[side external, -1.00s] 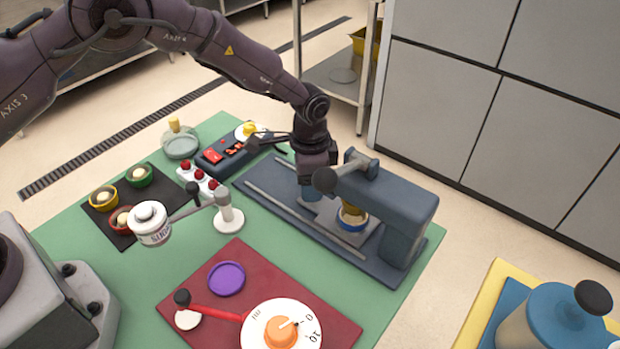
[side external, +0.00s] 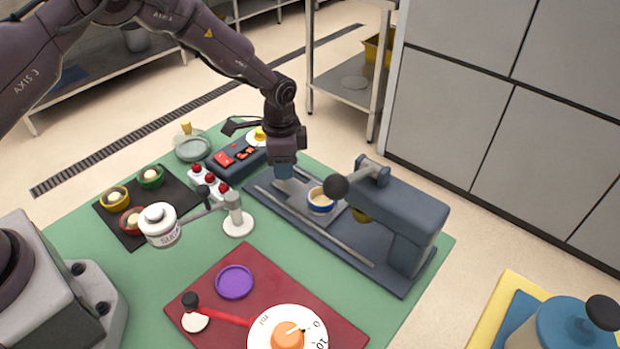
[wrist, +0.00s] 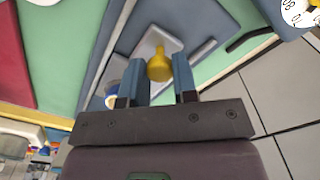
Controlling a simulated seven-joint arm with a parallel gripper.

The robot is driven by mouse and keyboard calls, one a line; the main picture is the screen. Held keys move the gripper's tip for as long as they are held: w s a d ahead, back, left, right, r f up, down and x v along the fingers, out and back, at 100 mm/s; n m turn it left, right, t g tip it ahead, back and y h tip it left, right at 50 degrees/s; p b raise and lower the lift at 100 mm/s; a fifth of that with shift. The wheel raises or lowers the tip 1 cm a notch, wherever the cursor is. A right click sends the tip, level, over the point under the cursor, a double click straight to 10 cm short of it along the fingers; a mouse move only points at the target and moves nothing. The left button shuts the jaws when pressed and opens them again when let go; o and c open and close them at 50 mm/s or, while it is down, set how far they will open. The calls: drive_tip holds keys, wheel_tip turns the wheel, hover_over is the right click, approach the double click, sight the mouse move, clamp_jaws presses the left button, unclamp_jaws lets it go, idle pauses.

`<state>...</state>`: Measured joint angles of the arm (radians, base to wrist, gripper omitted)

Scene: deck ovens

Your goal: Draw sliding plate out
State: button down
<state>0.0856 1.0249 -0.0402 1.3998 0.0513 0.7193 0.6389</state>
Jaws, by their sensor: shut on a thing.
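The sliding plate (side external: 333,217) is a pale grey plate on the dark base of a press, between rails. It carries a blue-rimmed cup (side external: 320,203) with pale contents, and sits clear to the left of the press head (side external: 395,200). A brass part (side external: 361,214) shows below the head. My gripper (side external: 285,174) is low at the plate's left end. In the wrist view, my gripper (wrist: 160,78) is shut on a yellow knob (wrist: 159,65) above the plate (wrist: 147,43). The cup (wrist: 112,97) is partly hidden by a finger there. In the side view the knob is hidden.
The press lever's dark ball (side external: 335,186) stands close to the right of my gripper. A red mat (side external: 235,325) with a dial is in front.

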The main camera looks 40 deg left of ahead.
drive_tip(key=a, duration=0.5)
drive_tip(key=shift+a, duration=0.15)
drive_tip(key=c, duration=0.9)
unclamp_jaws()
drive_tip(key=shift+r, duration=0.1)
drive_tip(key=shift+r, duration=0.25)
wheel_tip(320, 180, up, 12)
drive_tip(key=shift+r, duration=0.2)
